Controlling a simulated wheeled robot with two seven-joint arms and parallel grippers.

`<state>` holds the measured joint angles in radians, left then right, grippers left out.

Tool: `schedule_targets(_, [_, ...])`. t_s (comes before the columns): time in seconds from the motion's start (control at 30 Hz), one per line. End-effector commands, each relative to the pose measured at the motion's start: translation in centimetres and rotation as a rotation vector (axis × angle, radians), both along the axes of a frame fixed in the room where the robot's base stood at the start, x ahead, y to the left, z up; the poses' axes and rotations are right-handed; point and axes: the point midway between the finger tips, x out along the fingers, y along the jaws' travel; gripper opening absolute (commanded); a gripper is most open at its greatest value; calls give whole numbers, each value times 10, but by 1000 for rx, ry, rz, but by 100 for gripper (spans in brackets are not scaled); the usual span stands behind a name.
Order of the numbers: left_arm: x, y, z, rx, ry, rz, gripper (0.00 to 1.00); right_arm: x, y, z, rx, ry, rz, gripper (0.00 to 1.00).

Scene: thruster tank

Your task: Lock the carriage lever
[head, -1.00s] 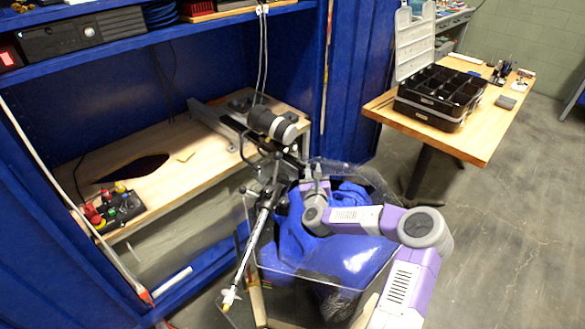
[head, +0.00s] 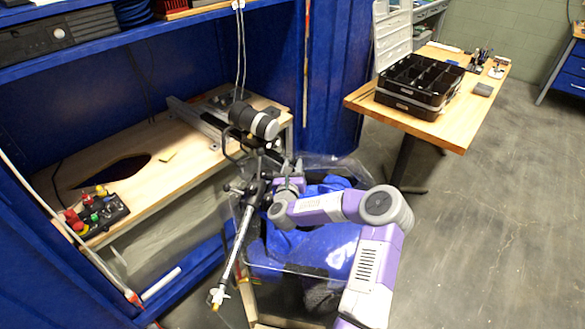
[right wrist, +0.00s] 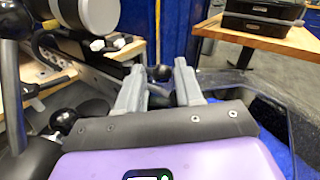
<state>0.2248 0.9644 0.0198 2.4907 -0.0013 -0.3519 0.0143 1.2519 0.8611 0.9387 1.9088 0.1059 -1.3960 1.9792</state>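The thruster carriage (head: 262,172) is a dark clamp assembly at the tank's far left edge, carrying a slanted metal pole (head: 237,245) with a small white propeller (head: 218,295). A black ball knob (right wrist: 160,73), which looks like the end of the carriage lever, shows between my right gripper's fingertips in the right wrist view. My right gripper (right wrist: 158,72) is open, with a finger on each side of the knob; I cannot tell whether either touches it. In the head view my right gripper (head: 288,168) is beside the carriage. The lever's shaft is hidden. My left gripper is out of view.
A black and white cylinder (head: 253,120) sits above the carriage, close to my right gripper. The clear tank (head: 345,165) with blue inside lies under my right arm. A wooden bench (head: 110,170) holds a button box (head: 95,211). A side table (head: 452,130) carries a black organizer (head: 420,88).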

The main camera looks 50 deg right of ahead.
Motion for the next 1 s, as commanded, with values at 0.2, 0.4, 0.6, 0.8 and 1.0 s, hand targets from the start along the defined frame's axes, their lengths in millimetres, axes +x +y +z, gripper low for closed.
schedule_targets(0.2, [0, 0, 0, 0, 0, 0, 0, 0, 1, -2, 3, 3, 1, 50])
schedule_targets(0.4, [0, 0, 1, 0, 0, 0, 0, -1, 1, 0, 4, 4, 1, 50])
schedule_targets(0.6, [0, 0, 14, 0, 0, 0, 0, -1, 0, 31, 1, 3, 1, 50])
schedule_targets(0.8, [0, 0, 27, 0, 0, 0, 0, -1, 0, 71, 1, 3, 1, 50])
schedule_targets(1.0, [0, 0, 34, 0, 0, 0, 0, 0, 1, 95, 1, 2, 2, 50])
